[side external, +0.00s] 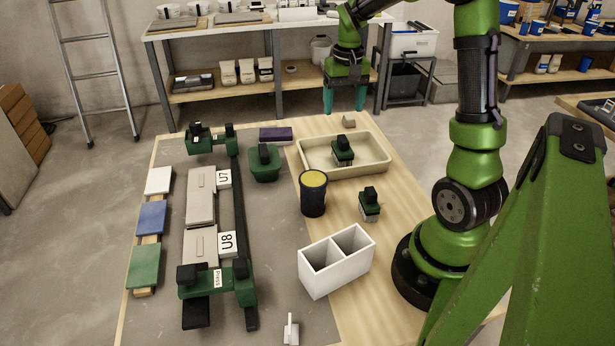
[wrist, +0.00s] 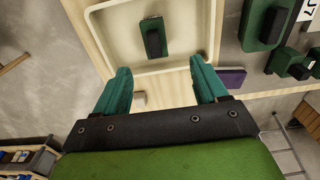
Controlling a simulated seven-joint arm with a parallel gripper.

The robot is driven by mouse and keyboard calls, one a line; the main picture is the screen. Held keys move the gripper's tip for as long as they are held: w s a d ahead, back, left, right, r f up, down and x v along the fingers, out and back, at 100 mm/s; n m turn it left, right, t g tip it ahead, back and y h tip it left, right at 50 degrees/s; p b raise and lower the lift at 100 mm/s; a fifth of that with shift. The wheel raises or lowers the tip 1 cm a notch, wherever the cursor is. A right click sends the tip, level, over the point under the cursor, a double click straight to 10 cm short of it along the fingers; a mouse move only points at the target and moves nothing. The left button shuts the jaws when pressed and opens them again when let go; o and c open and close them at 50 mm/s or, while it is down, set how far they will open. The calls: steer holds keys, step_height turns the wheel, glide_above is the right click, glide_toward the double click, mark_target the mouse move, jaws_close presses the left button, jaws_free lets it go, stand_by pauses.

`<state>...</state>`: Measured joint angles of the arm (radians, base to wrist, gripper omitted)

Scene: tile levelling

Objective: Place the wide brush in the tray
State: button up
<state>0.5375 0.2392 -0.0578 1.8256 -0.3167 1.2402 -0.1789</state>
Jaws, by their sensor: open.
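The beige tray (side external: 310,163) stands at the back of the wooden table, and its rim also shows in the wrist view (wrist: 212,30). A green block with a black handle, which looks like the wide brush (side external: 342,152), sits upright on the tray floor; it is at the top of the wrist view (wrist: 153,37). A similar green piece with a black handle (side external: 369,206) stands on the table in front of the tray. My gripper (side external: 344,107) is open and empty, pointing down above the tray's far side. Its two teal fingers (wrist: 160,68) are apart from the brush.
A black cup with a yellow top (side external: 313,180) and a white two-compartment box (side external: 337,266) stand in front of the tray. A small beige block (side external: 348,121) lies behind it. A purple block (side external: 275,135) and green caddy (side external: 264,163) are to the left.

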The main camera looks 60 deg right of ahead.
steer(key=s+a+r+n+t+y, duration=0.1)
steer(key=s+a+r+n+t, duration=0.1)
steer(key=a, duration=1)
steer(key=s+a+r+n+t+y, duration=0.1)
steer(key=s+a+r+t, duration=0.4)
steer(key=a, duration=0.7)
steer(key=shift+s+a+r+n, duration=0.4)
steer(key=shift+s+r+n, duration=0.45)
steer(key=shift+s, duration=0.25)
